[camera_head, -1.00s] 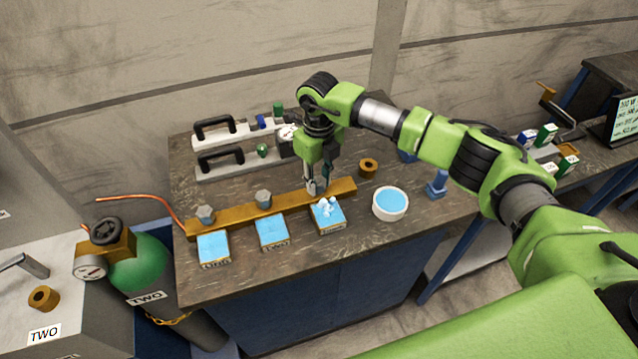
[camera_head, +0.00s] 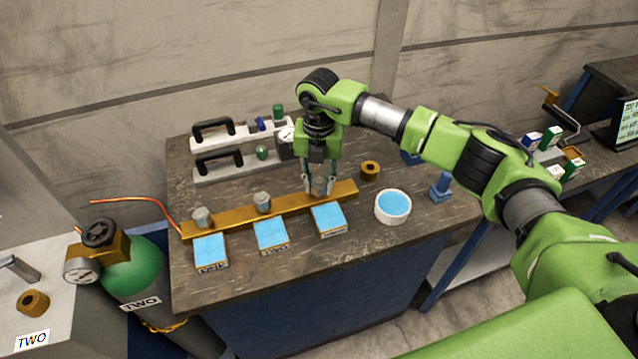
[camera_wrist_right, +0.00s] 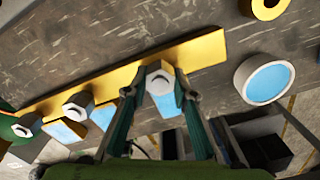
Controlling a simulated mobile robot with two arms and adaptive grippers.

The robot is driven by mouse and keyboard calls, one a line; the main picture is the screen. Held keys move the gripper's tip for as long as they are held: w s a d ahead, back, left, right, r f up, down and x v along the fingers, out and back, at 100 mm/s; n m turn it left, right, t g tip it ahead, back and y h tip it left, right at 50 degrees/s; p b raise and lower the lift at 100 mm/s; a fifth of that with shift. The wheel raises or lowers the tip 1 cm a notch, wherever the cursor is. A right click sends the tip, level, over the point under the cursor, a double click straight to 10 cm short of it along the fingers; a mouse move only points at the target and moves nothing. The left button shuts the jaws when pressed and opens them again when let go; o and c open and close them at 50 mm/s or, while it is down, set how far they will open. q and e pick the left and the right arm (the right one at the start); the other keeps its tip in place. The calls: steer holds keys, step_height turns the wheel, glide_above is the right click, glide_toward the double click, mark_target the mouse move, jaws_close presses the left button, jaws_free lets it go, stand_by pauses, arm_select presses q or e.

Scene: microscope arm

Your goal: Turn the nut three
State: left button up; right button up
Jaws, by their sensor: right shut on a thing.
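A brass bar (camera_head: 285,206) lies across the workbench with three grey hex nuts on it. The right-hand nut (camera_head: 319,187) is between the fingers of my right gripper (camera_head: 320,188), which is shut on it. The wrist view shows this nut (camera_wrist_right: 159,76) between the fingertips of the right gripper (camera_wrist_right: 158,90). The middle nut (camera_head: 263,201) and the left nut (camera_head: 203,216) stand free on the bar. My left gripper is out of view.
Three blue-topped blocks stand along the bar's front, the right one (camera_head: 329,218) by the gripped nut. A white round dish (camera_head: 393,206) and a brass ring (camera_head: 370,171) are to the right. Black-handled devices (camera_head: 219,165) stand behind. A green cylinder (camera_head: 140,272) is left.

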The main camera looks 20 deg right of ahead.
mark_target(319, 183)
steer(key=shift+m, duration=0.5)
steer(key=o, duration=1.1)
steer(key=shift+r, duration=0.1)
step_height(319, 183, up, 12)
steer(key=shift+f, duration=0.1)
